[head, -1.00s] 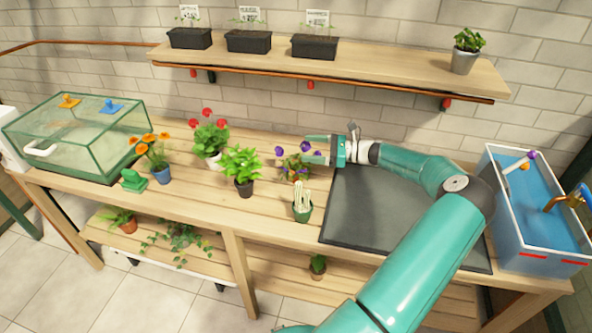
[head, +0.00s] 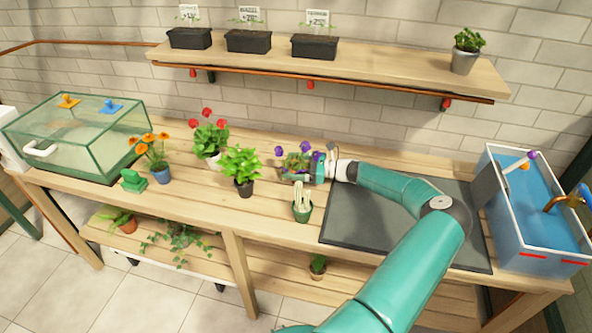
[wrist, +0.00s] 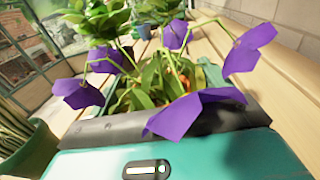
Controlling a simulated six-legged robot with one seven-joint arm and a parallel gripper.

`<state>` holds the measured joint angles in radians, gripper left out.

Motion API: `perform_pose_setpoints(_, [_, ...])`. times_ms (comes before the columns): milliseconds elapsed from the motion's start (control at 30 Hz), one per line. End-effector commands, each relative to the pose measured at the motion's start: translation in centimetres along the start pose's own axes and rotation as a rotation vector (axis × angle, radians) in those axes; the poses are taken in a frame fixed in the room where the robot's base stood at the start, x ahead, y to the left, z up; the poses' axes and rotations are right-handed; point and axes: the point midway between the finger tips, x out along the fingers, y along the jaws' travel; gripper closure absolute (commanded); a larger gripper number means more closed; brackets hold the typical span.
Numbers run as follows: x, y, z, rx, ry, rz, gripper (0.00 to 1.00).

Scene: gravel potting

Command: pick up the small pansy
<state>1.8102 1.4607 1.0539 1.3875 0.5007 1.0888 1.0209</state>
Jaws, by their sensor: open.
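The small pansy (head: 296,160) has purple blooms and green leaves and stands on the bench, left of the dark mat. My gripper (head: 297,174) is open and low at the pansy, coming in from the right. In the wrist view the pansy (wrist: 152,80) fills the middle, with purple petals close to the camera. A dark-padded teal part of my gripper lies in front of it, and a teal finger shows behind its leaves. The plant appears to stand between the fingers. Its pot is mostly hidden, and I cannot tell whether the fingers touch it.
A cactus in a green pot (head: 302,211) stands close in front of my gripper. A leafy plant in a dark pot (head: 244,189) and a red-flowered plant (head: 210,139) stand to the left. A shelf (head: 340,69) hangs above. A blue water tub (head: 545,230) is at right.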

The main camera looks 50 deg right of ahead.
Motion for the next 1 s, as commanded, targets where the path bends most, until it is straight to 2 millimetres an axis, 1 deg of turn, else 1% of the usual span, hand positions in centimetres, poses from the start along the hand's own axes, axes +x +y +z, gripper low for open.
perform_pose_setpoints(33, [0.65,0.03,0.03,0.0,-0.002,0.001,0.17])
perform_pose_setpoints(100, [1.18,0.01,0.02,0.001,-0.002,0.0,0.17])
perform_pose_setpoints(333, [1.36,0.0,0.02,0.001,-0.001,-0.001,0.17])
perform_pose_setpoints(367, [1.36,0.0,0.02,0.001,-0.001,-0.001,0.21])
perform_pose_setpoints(400, [1.36,0.0,0.02,0.001,-0.001,-0.001,0.29])
perform_pose_setpoints(467, [1.35,0.0,0.02,0.001,-0.001,-0.001,0.41])
perform_pose_setpoints(600, [1.34,0.0,0.03,0.001,-0.001,-0.001,0.68])
perform_pose_setpoints(633, [1.35,-0.01,0.07,0.0,-0.001,-0.001,0.7])
perform_pose_setpoints(867, [1.34,-0.01,0.12,0.0,-0.001,-0.001,0.7])
perform_pose_setpoints(1000, [1.34,-0.01,0.6,-0.002,0.0,0.0,0.7])
